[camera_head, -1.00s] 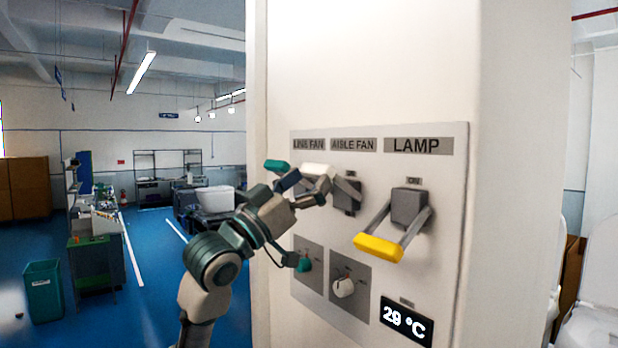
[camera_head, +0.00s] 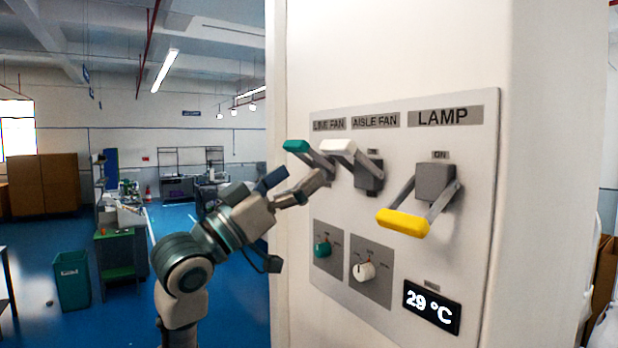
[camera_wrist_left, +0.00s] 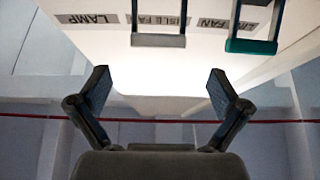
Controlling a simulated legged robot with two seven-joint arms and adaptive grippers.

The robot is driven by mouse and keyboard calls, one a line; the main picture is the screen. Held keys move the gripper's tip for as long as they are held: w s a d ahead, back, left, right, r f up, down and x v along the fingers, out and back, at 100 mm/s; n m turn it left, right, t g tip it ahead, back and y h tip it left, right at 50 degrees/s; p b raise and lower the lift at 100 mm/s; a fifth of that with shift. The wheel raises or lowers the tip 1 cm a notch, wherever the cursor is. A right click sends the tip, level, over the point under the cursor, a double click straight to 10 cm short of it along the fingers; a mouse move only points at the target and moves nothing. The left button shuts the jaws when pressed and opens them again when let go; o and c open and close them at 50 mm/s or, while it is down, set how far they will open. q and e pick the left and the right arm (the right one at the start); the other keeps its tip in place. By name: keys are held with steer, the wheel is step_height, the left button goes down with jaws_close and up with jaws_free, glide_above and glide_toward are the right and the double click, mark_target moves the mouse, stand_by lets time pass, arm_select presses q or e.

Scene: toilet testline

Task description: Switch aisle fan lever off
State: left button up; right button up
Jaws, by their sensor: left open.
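The aisle fan lever has a white handle (camera_head: 338,147) that sticks up and out from its dark mount, under the AISLE FAN label. It also shows as a pale bar at the top of the left wrist view (camera_wrist_left: 158,41). My left gripper (camera_head: 272,221) is below and left of that handle, apart from it. In the left wrist view, its two fingers (camera_wrist_left: 160,95) are spread with nothing between them. My right gripper is not in view.
The teal line fan handle (camera_head: 296,146) is raised close beside the white one. The yellow lamp handle (camera_head: 403,222) hangs lower at the right. Two knobs, teal (camera_head: 322,249) and white (camera_head: 363,271), and a temperature display (camera_head: 432,306) are below.

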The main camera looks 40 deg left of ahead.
arm_select(q)
steer(key=s+r+b+v, duration=0.1)
steer(key=b+v, duration=0.3)
steer(key=v, duration=0.7)
steer(key=shift+a+r, duration=0.15)
steer(key=shift+a, duration=0.1)
stand_by(0.3)
steer(key=v, duration=1.2)
stand_by(0.3)
